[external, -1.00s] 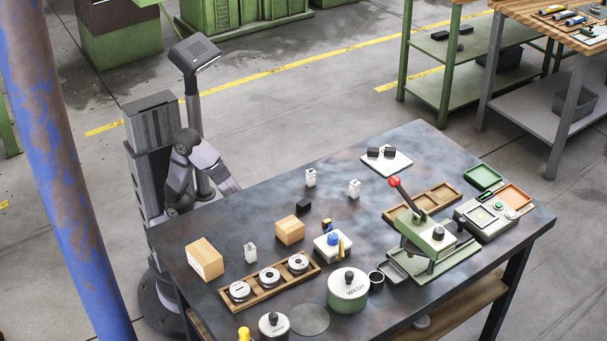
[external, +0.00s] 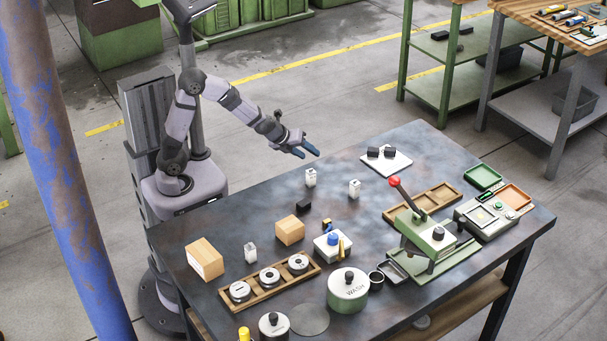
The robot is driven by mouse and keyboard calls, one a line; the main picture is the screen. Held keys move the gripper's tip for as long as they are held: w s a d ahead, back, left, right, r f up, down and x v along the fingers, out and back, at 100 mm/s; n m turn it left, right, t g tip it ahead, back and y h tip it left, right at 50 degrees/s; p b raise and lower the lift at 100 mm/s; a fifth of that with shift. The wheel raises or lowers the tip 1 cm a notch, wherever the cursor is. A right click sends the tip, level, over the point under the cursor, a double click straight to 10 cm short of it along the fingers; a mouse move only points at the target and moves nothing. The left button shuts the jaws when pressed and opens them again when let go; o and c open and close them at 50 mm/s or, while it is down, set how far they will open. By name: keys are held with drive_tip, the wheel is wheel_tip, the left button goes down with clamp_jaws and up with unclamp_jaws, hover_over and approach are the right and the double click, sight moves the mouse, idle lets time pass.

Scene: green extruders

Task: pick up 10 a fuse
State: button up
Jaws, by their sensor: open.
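Three small white block-like parts with dark marks stand on the dark table: one near the back edge (external: 311,177), one to its right (external: 354,189), and one at the front left (external: 250,252). They may be fuses, but their labels are too small to read, so I cannot tell which is the 10 A one. My gripper (external: 307,152) has blue fingers. It is open and empty, raised near the table's back edge. In the picture it appears just above the back white part, apart from it.
Cardboard boxes (external: 205,260) and a wooden tray of round parts (external: 270,290) are at the front left. A lever press (external: 428,236) with a red knob stands right of centre. A white plate with black blocks (external: 387,164) lies at the back.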

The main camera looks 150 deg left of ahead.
drive_tip(key=w+a+r+n+t+y+p, duration=0.1)
drive_tip(key=w+a+r+n+t+p, duration=0.15)
drive_tip(key=w+r, duration=0.55)
drive_tip(key=w+a+r+n+t+y+p, duration=0.1)
drive_tip(key=w+r+n+t+p, duration=0.2)
drive_tip(key=w+r, duration=0.55)
drive_tip(key=w+a+r+n+t+y+p, duration=0.15)
drive_tip(key=w+r+n+t, duration=0.35)
drive_tip(key=r, duration=0.6)
drive_tip(key=t+h+p, duration=0.4)
drive_tip(key=h+p, duration=0.2)
drive_tip(key=h, duration=0.3)
hover_over(358, 189)
drive_tip(key=s+a, duration=0.2)
wheel_tip(358, 189, down, 8)
drive_tip(key=shift+n+g+h, duration=0.25)
drive_tip(key=shift+g+h, duration=0.3)
drive_tip(key=shift+h, duration=0.3)
drive_tip(key=s+d+f, duration=0.2)
drive_tip(key=d+f, duration=0.1)
drive_tip(key=shift+s+f, duration=0.25)
drive_tip(key=shift+f, duration=0.05)
drive_tip(key=shift+s+f, duration=0.1)
drive_tip(key=shift+f, duration=0.15)
drive_tip(key=shift+f+x, duration=0.15)
drive_tip(key=shift+x, duration=1.65)
drive_tip(key=shift+f+x, duration=0.15)
drive_tip(key=shift+x, duration=1.65)
drive_tip(key=shift+s+a, duration=0.15)
drive_tip(key=shift+c, duration=0.4)
